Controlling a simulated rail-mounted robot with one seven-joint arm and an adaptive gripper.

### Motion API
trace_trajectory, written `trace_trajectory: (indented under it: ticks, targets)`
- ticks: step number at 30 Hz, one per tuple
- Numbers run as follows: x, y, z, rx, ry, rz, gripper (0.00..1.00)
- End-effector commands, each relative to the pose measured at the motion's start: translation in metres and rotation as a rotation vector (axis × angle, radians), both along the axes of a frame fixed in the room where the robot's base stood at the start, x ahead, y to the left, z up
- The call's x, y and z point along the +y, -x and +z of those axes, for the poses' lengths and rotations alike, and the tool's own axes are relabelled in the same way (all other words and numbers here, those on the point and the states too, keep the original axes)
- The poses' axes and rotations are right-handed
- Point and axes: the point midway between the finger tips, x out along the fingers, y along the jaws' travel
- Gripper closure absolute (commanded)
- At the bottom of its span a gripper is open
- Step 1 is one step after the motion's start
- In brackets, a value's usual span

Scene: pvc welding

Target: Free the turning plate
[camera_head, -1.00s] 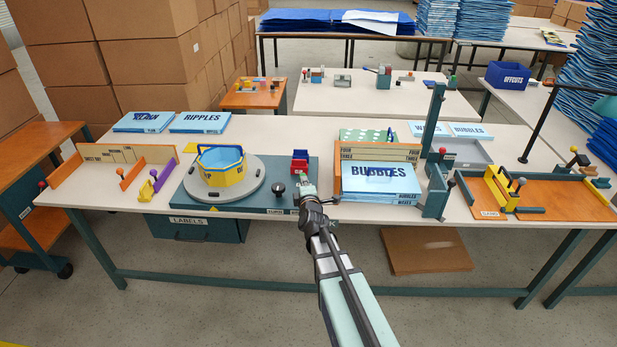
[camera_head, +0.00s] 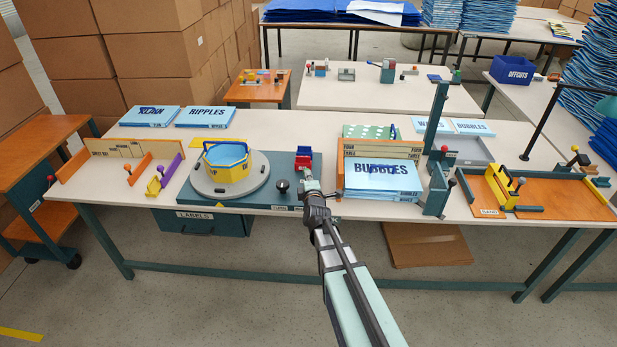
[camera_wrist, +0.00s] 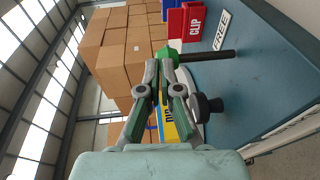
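The turning plate (camera_head: 256,187) is a grey round disc on a teal base board (camera_head: 262,202). A yellow and blue eight-sided tub (camera_head: 226,168) stands on it. A black knob (camera_head: 282,187) stands on the board right of the disc; it also shows in the wrist view (camera_wrist: 208,105). My gripper (camera_head: 308,184) is over the board's right end, right of the knob. In the wrist view my gripper (camera_wrist: 160,64) has a narrow gap between its fingers, with nothing clearly held. A green part (camera_wrist: 170,54) with a black rod (camera_wrist: 212,54) lies just beyond the fingertips, beside a FREE label (camera_wrist: 221,30).
A red clip bin (camera_head: 303,162) with a blue one behind stands at the board's back right. Right of my gripper is a stack of BUBBLES packs (camera_head: 381,178) in an orange rack. An orange fixture (camera_head: 115,160) stands left of the plate. The bench's back middle is clear.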

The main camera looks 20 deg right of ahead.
Motion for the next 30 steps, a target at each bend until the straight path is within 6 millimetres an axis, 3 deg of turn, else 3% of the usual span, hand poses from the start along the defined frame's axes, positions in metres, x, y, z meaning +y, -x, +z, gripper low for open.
trace_trajectory:
  ticks: [8, 14, 30]
  targets:
    - [-0.001, -0.001, 0.002, -0.005, 0.001, -0.002, 1.00]
    - [0.001, 0.015, 0.006, -0.002, 0.001, -0.003, 1.00]
    - [0.019, 0.118, 0.024, -0.002, 0.000, -0.005, 1.00]
